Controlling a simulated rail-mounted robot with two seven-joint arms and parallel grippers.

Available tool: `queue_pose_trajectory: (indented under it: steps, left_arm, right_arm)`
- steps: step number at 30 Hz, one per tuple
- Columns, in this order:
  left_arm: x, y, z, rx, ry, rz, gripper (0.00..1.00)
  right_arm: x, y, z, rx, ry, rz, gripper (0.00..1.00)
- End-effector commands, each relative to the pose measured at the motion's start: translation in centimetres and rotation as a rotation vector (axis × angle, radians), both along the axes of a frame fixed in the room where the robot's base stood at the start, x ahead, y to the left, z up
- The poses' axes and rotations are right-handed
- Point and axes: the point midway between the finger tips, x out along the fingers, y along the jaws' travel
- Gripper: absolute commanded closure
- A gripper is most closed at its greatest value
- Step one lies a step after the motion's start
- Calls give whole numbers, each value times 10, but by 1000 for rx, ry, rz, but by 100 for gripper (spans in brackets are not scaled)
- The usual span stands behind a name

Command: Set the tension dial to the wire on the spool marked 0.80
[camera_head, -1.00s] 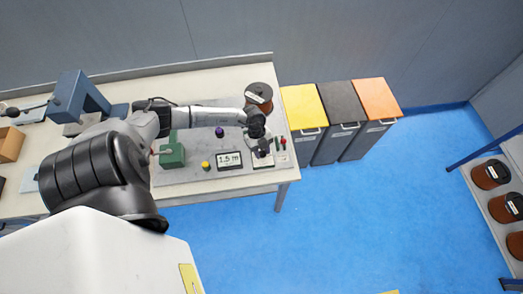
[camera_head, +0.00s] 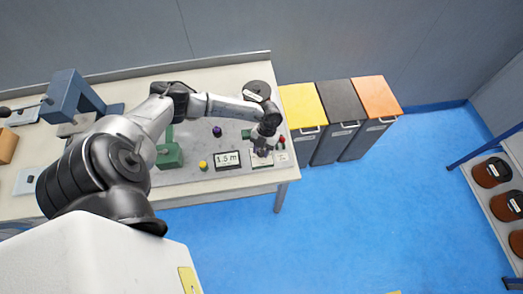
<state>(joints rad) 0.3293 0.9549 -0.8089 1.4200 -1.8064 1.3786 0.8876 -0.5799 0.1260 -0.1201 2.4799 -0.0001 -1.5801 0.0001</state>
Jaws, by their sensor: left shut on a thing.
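My left gripper (camera_head: 262,151) is lowered at the right end of the bench, on a small pale plate (camera_head: 262,161) beside the display. It is shut on the tension dial there; the dial's knob and its scale are mostly hidden by the fingers. A dark spool (camera_head: 257,88) stands behind my left wrist, partly covered by the arm; its marking cannot be read. The display (camera_head: 227,160) reads 1.5 m. My right gripper is not in view.
A yellow button (camera_head: 203,165), a purple knob (camera_head: 217,131) and a green block (camera_head: 169,155) are on the bench. Yellow, black and orange-lidded bins (camera_head: 302,106) stand to its right. A rack at far right holds several copper-coloured spools (camera_head: 491,173).

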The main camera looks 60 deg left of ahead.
Motion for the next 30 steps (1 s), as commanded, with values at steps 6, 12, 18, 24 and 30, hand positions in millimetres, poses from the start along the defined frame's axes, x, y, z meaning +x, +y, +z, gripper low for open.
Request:
queue_pose_trajectory:
  steps: [6,12,18,24,30]
  left_arm:
    - [2,-1,-1,1,-2,-207,88]
    - [2,-2,-1,1,-2,-396,88]
    - [2,-3,-1,2,-1,-586,88]
    - [2,-5,-1,2,-1,-776,88]
    - [1,-6,-1,2,-1,-966,88]
  right_arm:
    - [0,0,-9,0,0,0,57]
    - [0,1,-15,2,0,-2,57]
    - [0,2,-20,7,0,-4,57]
    - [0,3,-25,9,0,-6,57]
    - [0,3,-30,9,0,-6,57]
